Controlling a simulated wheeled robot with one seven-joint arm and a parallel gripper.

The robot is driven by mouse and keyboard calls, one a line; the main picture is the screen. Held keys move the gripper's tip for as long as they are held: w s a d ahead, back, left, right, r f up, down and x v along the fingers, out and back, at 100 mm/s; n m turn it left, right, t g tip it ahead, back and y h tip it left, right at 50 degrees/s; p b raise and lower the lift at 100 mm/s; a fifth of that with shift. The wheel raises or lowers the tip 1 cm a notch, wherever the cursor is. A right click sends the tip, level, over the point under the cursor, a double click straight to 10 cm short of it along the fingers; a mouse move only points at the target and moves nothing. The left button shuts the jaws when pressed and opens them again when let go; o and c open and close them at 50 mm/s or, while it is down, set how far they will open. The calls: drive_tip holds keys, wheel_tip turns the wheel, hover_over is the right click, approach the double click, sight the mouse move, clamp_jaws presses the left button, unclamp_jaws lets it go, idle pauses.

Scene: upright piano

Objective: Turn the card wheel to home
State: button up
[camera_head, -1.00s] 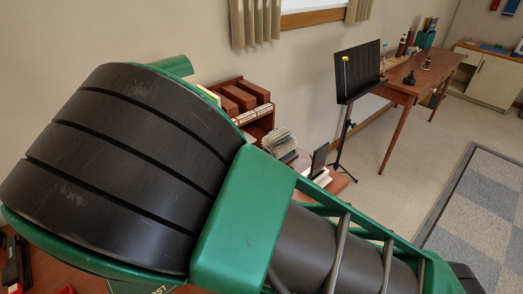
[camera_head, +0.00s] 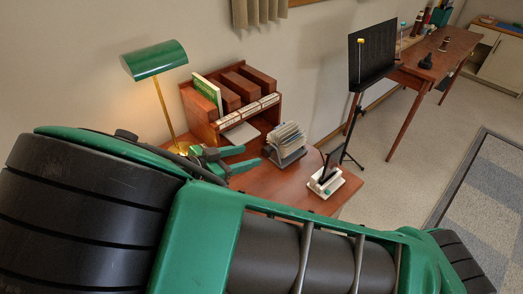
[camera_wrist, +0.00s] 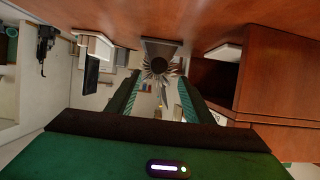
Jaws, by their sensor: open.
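The card wheel (camera_head: 287,140), a fan of pale cards on a grey base, stands on the wooden desk (camera_head: 270,188). In the wrist view the card wheel (camera_wrist: 160,69) shows ahead, between my finger lines, with its cards spread around a dark hub. My green gripper (camera_head: 250,157) is open and empty, to the left of the wheel in the head view. Its fingers point at the wheel with a gap between. In the wrist view my gripper (camera_wrist: 159,92) has its two fingers apart. Which card is at the front cannot be told.
A green desk lamp (camera_head: 154,60) and a wooden organizer (camera_head: 202,112) with brown boxes stand behind my gripper. A phone on a white stand (camera_head: 326,180) is right of the wheel. A black music stand (camera_head: 371,55) stands past the desk. Open floor lies at the right.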

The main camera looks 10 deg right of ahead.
sight(265, 152)
drive_tip(key=x, duration=0.7)
drive_tip(key=shift+d, duration=0.15)
drive_tip(key=c, duration=1)
